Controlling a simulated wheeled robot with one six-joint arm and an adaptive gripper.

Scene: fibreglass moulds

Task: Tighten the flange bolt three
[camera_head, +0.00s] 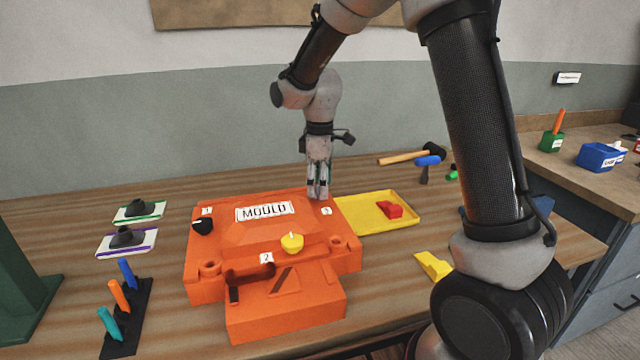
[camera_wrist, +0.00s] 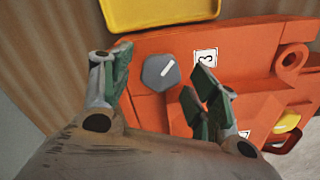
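The orange mould (camera_head: 215,270) stands on the wooden table with numbered labels. In the wrist view, flange bolt three (camera_wrist: 160,72) is a grey hexagonal head with a slanted white line, beside the label 3 (camera_wrist: 206,57). In the head view, that label (camera_head: 326,211) shows at the mould's back right corner, and the bolt is hidden behind my gripper. My gripper (camera_head: 318,194) points down over that corner. In the wrist view its fingers (camera_wrist: 162,78) are apart, on either side of the bolt head, with visible gaps. I cannot tell how high they are above it.
A black bolt (camera_head: 203,227) sits by label 1, a yellow one (camera_head: 292,243) near label 2. A yellow tray (camera_head: 370,226) with a red block (camera_head: 390,209) lies right of the mould. A hammer (camera_head: 410,157) lies behind; coloured-handled tools (camera_head: 118,295) stand at the left.

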